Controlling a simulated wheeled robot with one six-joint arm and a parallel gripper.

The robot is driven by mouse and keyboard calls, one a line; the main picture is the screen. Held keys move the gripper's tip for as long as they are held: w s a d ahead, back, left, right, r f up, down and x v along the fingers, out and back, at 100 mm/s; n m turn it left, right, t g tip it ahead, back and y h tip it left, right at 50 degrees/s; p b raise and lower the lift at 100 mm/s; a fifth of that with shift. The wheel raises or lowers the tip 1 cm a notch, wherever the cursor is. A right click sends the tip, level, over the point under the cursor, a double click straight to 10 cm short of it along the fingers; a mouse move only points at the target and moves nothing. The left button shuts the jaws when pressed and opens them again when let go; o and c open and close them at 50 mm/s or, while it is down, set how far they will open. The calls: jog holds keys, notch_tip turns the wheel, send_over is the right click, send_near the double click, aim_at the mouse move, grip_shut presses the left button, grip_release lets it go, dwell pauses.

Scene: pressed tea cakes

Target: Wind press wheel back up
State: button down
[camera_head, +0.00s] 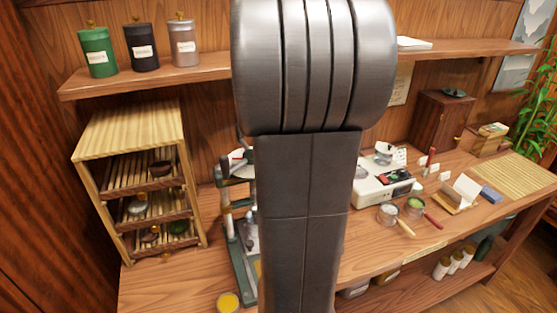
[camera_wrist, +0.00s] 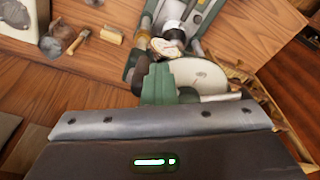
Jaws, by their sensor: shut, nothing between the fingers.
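The press (camera_head: 240,268), with its green frame and pale posts, stands on the bench, largely hidden behind my arm in the head view. Its pale wheel (camera_head: 236,168) shows in part at the arm's left edge. In the wrist view the pale round disc that looks like the wheel (camera_wrist: 207,76) lies just beyond my gripper (camera_wrist: 157,72), to its right. My gripper is shut and empty, close to the press top. Whether it touches the wheel I cannot tell, as green parts overlap there. The press posts and green base (camera_wrist: 215,12) show beyond the wheel. The head view hides my gripper.
A slatted wooden rack (camera_head: 128,133) with dishes stands left of the press. Canisters (camera_head: 142,48) line the shelf above. A yellow dish (camera_head: 229,302) sits at the front.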

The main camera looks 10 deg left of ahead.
jog(key=shift+w+d+p, duration=0.2)
jog(key=shift+w+p, duration=0.2)
jog(key=shift+w, duration=0.55)
jog(key=shift+s+d, duration=0.1)
jog(key=shift+s, duration=0.05)
notch_tip(320, 180, up, 8)
jog(key=s+p, duration=0.1)
jog(key=shift+s+f, duration=0.25)
dwell(0.4)
